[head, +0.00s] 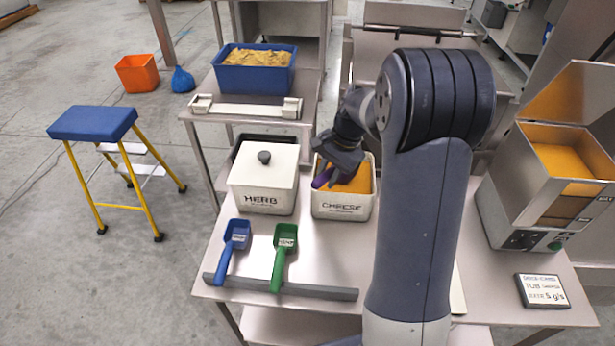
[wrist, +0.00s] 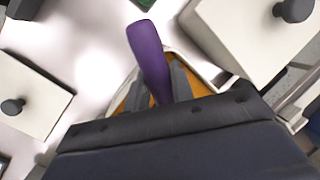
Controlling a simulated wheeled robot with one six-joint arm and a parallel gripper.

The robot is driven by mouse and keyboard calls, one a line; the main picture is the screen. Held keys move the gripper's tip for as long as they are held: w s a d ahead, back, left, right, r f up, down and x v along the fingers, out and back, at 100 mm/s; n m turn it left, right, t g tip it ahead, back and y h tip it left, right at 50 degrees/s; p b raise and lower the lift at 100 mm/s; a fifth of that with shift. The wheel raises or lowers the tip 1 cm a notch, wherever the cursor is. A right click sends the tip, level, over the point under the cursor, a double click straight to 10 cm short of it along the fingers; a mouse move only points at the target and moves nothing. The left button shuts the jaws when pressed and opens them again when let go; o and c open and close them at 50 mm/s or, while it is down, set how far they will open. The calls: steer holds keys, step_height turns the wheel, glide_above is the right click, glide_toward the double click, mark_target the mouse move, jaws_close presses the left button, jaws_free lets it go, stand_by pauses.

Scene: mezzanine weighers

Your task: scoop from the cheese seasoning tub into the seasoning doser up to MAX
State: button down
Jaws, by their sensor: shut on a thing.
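The cheese tub (head: 342,208) is a white open tub marked CHEESE, with orange seasoning (head: 357,182) in it. My gripper (head: 338,170) is over the left part of this tub, shut on a purple scoop (head: 321,178). The purple handle (wrist: 148,55) sticks out between the fingers in the wrist view; the scoop's bowl is hidden, so I cannot tell if it is loaded. Orange seasoning (wrist: 122,97) shows beside the fingers. The seasoning doser (head: 508,207) stands at the right with its lid tilted open and orange seasoning (head: 565,160) inside. Its level against MAX is unclear.
A lidded herb tub (head: 262,185) stands left of the cheese tub. A blue scoop (head: 233,245) and a green scoop (head: 283,255) lie in front, by a grey bar (head: 300,290). A card (head: 542,291) lies before the doser. A blue bin (head: 255,78) stands behind.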

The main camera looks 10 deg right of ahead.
steer(key=shift+t+h, duration=0.8)
steer(key=shift+h, duration=0.1)
steer(key=shift+s+a+r, duration=0.45)
steer(key=shift+r, duration=0.65)
steer(key=shift+s+a+r, duration=0.4)
steer(key=shift+r, duration=0.65)
steer(key=shift+s+a+r, duration=0.45)
steer(key=shift+r, duration=0.65)
steer(key=shift+s+r, duration=0.1)
